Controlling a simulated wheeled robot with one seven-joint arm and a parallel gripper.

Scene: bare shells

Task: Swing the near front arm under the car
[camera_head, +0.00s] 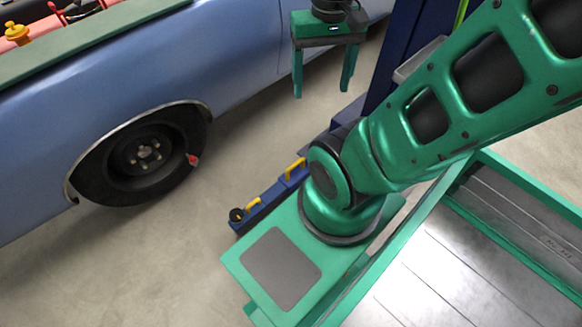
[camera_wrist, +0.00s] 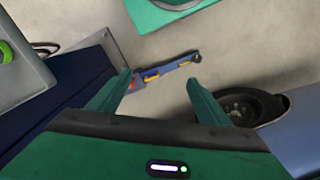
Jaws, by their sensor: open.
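The blue lift arm (camera_head: 268,196) lies low over the floor beside the car, with two yellow handles (camera_head: 294,167) and a dark round pad (camera_head: 237,214) at its free end. Its other end runs back towards the dark blue lift post (camera_head: 398,65). The pad end is out in the open, clear of the blue car (camera_head: 240,55). My gripper (camera_head: 322,92) is open and empty, fingers pointing down, between car and post. In the wrist view, the lift arm (camera_wrist: 172,68) shows beyond and between my open fingertips (camera_wrist: 158,80). I cannot tell the exact height gap.
The car's front wheel (camera_head: 143,157) is left of the lift arm, with bare floor (camera_head: 170,260) between. A grey box (camera_head: 418,60) is on the post.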

